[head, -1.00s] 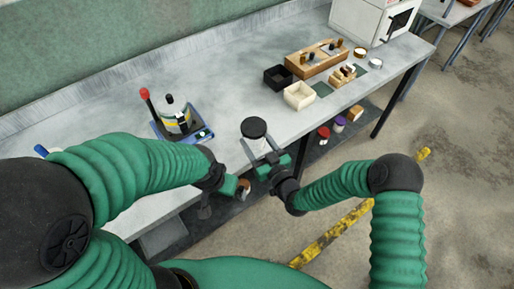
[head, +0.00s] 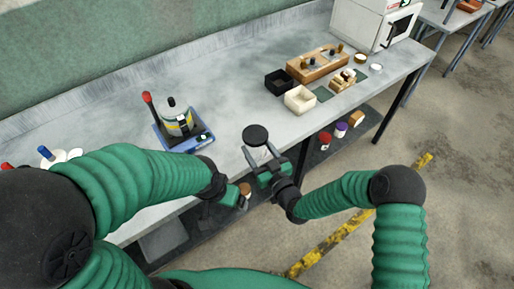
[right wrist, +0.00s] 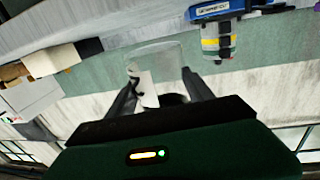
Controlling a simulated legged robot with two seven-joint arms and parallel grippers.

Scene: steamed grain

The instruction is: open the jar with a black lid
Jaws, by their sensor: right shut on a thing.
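The jar with the black lid (head: 256,135) is in my right gripper (head: 265,165), over the front edge of the table. Its clear body (head: 260,154) shows below the lid. In the right wrist view the see-through jar (right wrist: 165,60) stands between the two fingers of my right gripper (right wrist: 160,92), with a pale label on it. My left gripper (head: 230,193) is low and to the left of the jar, apart from it. Its fingers are too small and dark to tell whether they are open.
A blue-based device with a metal pot (head: 177,119) stands on the table at the left. A black box (head: 279,80), a cream box (head: 299,99) and a wooden block (head: 316,64) are at the right. Several lidded jars sit on the lower shelf. The mid-table is clear.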

